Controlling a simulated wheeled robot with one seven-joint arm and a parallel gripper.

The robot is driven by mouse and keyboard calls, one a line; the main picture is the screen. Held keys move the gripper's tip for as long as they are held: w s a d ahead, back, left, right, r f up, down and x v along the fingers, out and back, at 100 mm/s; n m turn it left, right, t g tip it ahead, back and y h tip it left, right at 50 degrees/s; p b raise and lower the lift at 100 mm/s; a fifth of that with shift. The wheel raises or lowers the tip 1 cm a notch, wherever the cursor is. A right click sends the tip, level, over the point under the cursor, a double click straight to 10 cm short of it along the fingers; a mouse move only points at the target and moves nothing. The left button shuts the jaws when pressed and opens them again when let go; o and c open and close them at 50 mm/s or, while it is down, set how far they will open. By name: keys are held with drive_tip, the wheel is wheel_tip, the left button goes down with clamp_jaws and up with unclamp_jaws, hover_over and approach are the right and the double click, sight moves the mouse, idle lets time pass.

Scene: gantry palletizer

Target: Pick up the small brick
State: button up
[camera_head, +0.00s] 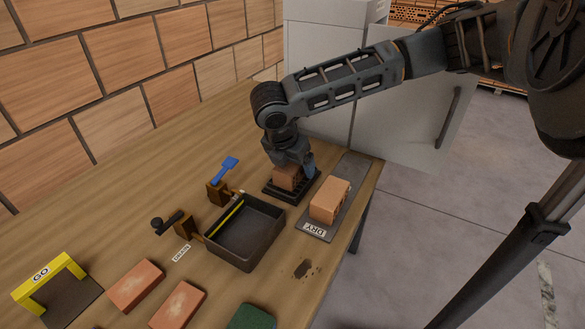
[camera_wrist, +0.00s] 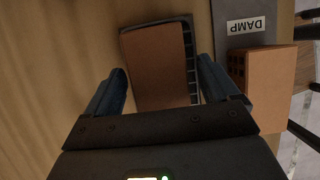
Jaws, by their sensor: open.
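An orange-brown brick (camera_head: 288,177) lies in a shallow black ribbed tray (camera_head: 268,191) on the wooden table. In the wrist view the brick (camera_wrist: 158,62) lies in the tray (camera_wrist: 190,60), between my two blue-grey fingers. My gripper (camera_head: 293,163) is open and points down over this brick, one finger on each side. Contact cannot be told. A second orange brick (camera_head: 331,198), with holes in one end, lies on a grey mat to the right; it also shows in the wrist view (camera_wrist: 268,90). Which brick is the small one is not clear.
The grey mat (camera_head: 352,166) carries a DRY label (camera_head: 314,229) and a DAMP label (camera_wrist: 247,27). A dark pan (camera_head: 247,258) with a yellow rod sits left of the tray. Two reddish bricks (camera_head: 136,285) (camera_head: 178,304) and a yellow GO gate (camera_head: 48,276) stand at front left.

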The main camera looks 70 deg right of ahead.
drive_tip(key=shift+f, duration=0.2)
idle(0.5)
drive_tip(key=c, duration=1.3)
drive_tip(key=shift+r, duration=0.15)
drive_tip(key=shift+r, duration=0.4)
drive_tip(key=r, duration=0.2)
drive_tip(key=s+r, duration=0.1)
drive_tip(key=r, duration=0.1)
drive_tip(key=shift+d+b, duration=0.35)
drive_tip(key=shift+b, duration=0.05)
drive_tip(key=s+d+r+b, duration=0.1)
drive_tip(key=s+d+r, duration=0.3)
drive_tip(key=s, duration=0.5)
wheel_tip(320, 180, up, 2)
drive_tip(key=shift+s+d+r, duration=0.15)
drive_tip(key=shift+d+r, duration=0.05)
drive_tip(key=shift+d, duration=0.2)
